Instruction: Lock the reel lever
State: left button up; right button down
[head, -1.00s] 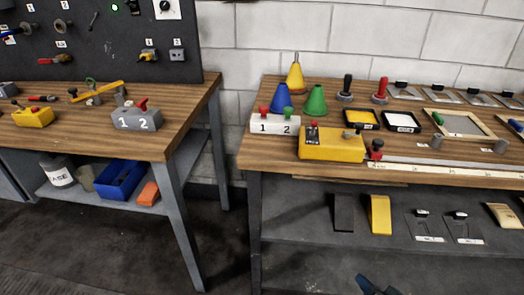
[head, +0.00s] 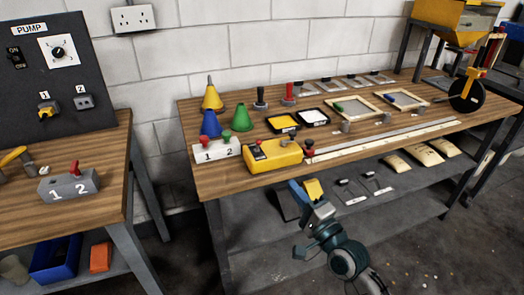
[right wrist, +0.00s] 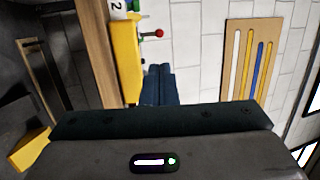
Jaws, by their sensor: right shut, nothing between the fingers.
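A yellow reel box (head: 273,155) sits near the front edge of the right workbench. My right gripper (head: 297,187) is in front of the bench, below the box. Its blue fingers (right wrist: 160,70) are shut and empty, apart from the knob. My left gripper is out of view.
A white block marked 1 2 (head: 216,150) and a green cone (head: 241,117) stand beside and behind the box. A long pale ruler (head: 390,140) runs right along the bench (head: 190,120). A yellow wedge (head: 314,189) is on the lower shelf.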

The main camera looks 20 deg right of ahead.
aim_at(260, 144)
jog(key=shift+w, duration=0.1)
jog(key=p+x, duration=0.1)
jog(key=x, duration=1.1)
jog(key=shift+w+a+r, duration=0.1)
jog(key=shift+w+a, duration=0.05)
jog(key=shift+w, duration=0.05)
jog(key=shift+w+a, duration=0.1)
jog(key=shift+w, duration=0.45)
jog(key=shift+w+r, duration=0.1)
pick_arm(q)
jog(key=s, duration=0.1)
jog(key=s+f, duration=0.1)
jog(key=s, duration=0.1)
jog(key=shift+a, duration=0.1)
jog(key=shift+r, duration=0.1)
pick_arm(e)
jog(key=shift+r+p, duration=0.2)
jog(key=shift+p, duration=0.5)
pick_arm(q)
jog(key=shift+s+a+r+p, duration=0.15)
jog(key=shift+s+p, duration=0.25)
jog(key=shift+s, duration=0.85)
pick_arm(e)
jog(key=shift+g, duration=0.3)
